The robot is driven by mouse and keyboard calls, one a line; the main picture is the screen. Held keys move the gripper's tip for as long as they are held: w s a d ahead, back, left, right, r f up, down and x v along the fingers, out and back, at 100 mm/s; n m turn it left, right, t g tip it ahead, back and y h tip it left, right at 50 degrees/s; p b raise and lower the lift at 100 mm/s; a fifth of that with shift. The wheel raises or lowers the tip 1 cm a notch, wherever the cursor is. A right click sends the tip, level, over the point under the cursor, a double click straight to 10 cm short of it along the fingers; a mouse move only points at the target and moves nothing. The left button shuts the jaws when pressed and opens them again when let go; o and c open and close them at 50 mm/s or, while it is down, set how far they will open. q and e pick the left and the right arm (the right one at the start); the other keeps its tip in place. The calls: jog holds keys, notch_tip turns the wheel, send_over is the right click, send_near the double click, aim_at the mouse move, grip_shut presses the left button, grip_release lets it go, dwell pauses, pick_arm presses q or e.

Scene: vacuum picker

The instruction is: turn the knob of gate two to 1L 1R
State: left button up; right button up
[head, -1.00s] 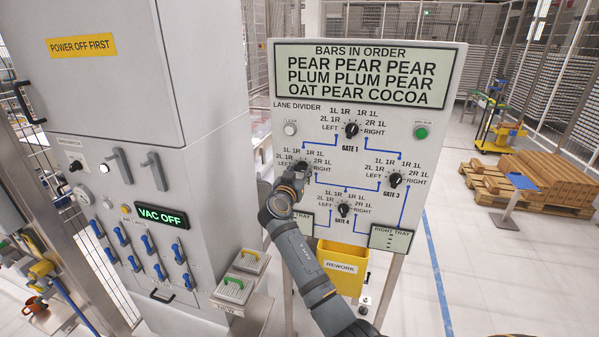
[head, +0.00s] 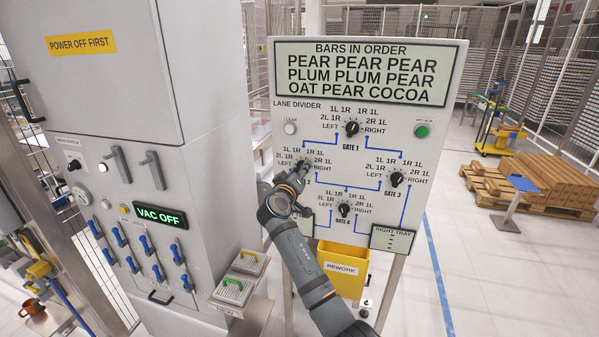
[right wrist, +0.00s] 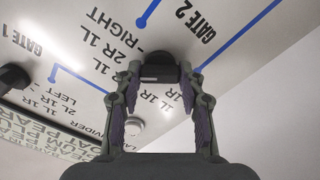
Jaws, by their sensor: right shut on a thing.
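The gate 2 knob (right wrist: 160,73) is dark and sits between my right gripper's fingertips in the right wrist view. In the head view the gate 2 knob (head: 304,165) shows only in part, behind the gripper. My right gripper (head: 298,173) is shut on it, reaching up from below; its fingers also show in the right wrist view (right wrist: 160,80). The printed positions around the knob are LEFT, 2L 1R, 1L 1R, 1R 1L, 2R 1L and RIGHT. I cannot tell which one the pointer faces. My left gripper is not in view.
On the same panel (head: 440,75) are the gate 1 knob (head: 352,129), gate 3 knob (head: 397,179) and gate 4 knob (head: 344,210). A yellow REWORK bin (head: 345,268) hangs below. A grey cabinet (head: 200,90) stands close on the left.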

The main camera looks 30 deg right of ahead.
jog(key=shift+f+n+p, duration=0.15)
jog(key=shift+n+p, duration=2.65)
jog(key=shift+n, duration=3.9)
jog(key=o, duration=1.2)
jog(key=shift+c, duration=0.2)
jog(key=v, duration=0.7)
jog(key=shift+s+a, duration=0.2)
jog(key=shift+a, duration=0.05)
